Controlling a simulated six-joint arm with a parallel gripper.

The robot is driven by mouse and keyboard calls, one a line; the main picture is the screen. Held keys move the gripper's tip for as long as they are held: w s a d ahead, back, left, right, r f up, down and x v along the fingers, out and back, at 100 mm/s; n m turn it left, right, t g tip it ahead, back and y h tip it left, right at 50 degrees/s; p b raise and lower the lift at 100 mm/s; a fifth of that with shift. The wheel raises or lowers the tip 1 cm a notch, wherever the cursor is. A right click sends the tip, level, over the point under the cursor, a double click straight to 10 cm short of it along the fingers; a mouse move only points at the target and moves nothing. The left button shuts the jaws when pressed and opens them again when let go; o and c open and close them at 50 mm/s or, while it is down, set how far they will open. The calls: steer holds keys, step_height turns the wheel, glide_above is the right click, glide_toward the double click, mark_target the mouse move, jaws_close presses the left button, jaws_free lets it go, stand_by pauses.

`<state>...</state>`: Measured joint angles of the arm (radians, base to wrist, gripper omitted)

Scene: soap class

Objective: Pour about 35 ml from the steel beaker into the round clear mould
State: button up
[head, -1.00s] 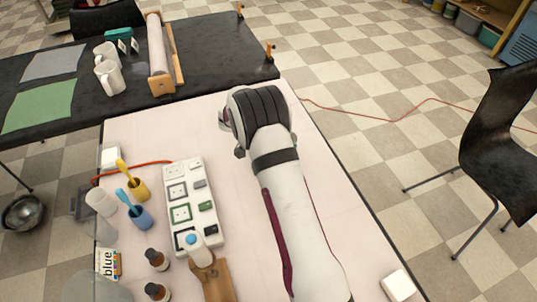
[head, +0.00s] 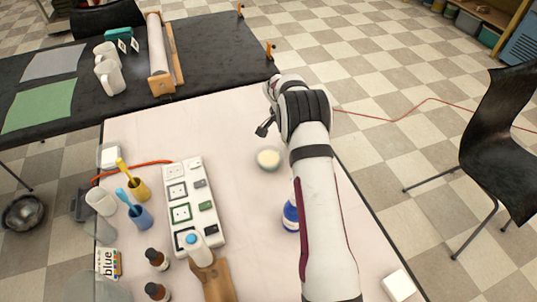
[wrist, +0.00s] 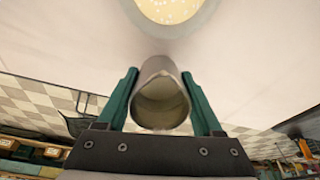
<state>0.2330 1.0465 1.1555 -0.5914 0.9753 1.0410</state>
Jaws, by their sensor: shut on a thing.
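The round clear mould (head: 268,159) stands on the pale table in the head view, with pale yellow contents. Its lower part also shows at the top edge of the wrist view (wrist: 170,10), with light specks in the yellow. My gripper (wrist: 160,72) is shut on the steel beaker (wrist: 160,88), held between two green fingers. The beaker's mouth with its spout faces the wrist camera; I see grey inner wall and cannot tell how much liquid is in it. In the head view my gripper (head: 265,128) is just behind the mould, and the beaker cannot be made out there.
A blue bottle (head: 290,217) stands partly hidden by my arm. The table behind the mould is clear.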

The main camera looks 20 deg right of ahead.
steer(key=shift+d+y, duration=0.2)
steer(key=shift+y, duration=0.2)
